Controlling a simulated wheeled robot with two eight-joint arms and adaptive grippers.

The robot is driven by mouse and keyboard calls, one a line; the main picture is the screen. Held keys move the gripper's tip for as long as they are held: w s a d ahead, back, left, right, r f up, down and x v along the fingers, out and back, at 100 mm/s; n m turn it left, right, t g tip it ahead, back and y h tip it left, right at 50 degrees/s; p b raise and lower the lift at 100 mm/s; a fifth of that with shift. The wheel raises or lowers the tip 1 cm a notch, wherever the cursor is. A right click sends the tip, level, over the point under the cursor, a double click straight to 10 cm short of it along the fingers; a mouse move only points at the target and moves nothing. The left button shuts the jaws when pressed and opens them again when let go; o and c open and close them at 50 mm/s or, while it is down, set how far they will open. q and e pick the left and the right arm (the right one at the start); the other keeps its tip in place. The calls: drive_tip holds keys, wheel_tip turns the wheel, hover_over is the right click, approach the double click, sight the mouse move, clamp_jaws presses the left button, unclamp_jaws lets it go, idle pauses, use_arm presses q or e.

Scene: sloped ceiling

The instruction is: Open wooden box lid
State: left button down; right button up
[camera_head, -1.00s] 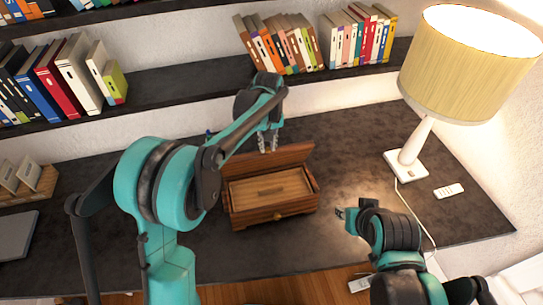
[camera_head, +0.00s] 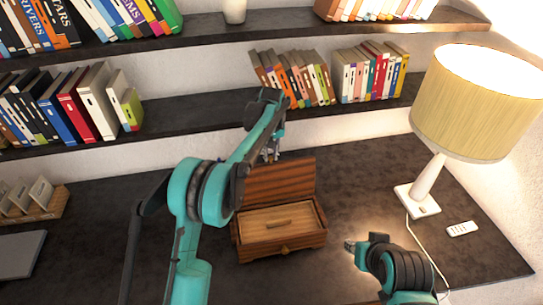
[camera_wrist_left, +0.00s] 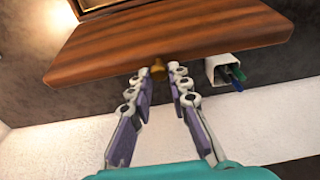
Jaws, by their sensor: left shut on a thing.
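The wooden box (camera_head: 283,243) stands on the dark desk with its lid (camera_head: 279,184) raised, nearly upright, along its back edge. The box's open top shows an inner panel with a small bar handle. My left gripper (camera_head: 270,154) is at the lid's upper edge, from behind. In the left wrist view, the gripper (camera_wrist_left: 160,82) has its fingertips on either side of the brass knob (camera_wrist_left: 157,66) on the lid's edge (camera_wrist_left: 190,35), shut on it. My right gripper (camera_head: 356,246) is right of the box, apart from it; its finger opening is unclear.
A lamp (camera_head: 425,190) and a white remote (camera_head: 461,228) stand on the desk at right, with a cable. Shelves with books (camera_head: 290,78) are above and behind the box. A white pen holder (camera_wrist_left: 215,72) is close to the gripper in the left wrist view.

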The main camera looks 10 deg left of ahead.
use_arm(q)
drive_tip(key=shift+w, duration=0.1)
drive_tip(key=c, duration=1.4)
unclamp_jaws()
drive_tip(key=r, duration=0.8)
drive_tip(key=s+r, duration=0.1)
drive_tip(key=r, duration=0.3)
drive_tip(key=shift+d, duration=0.1)
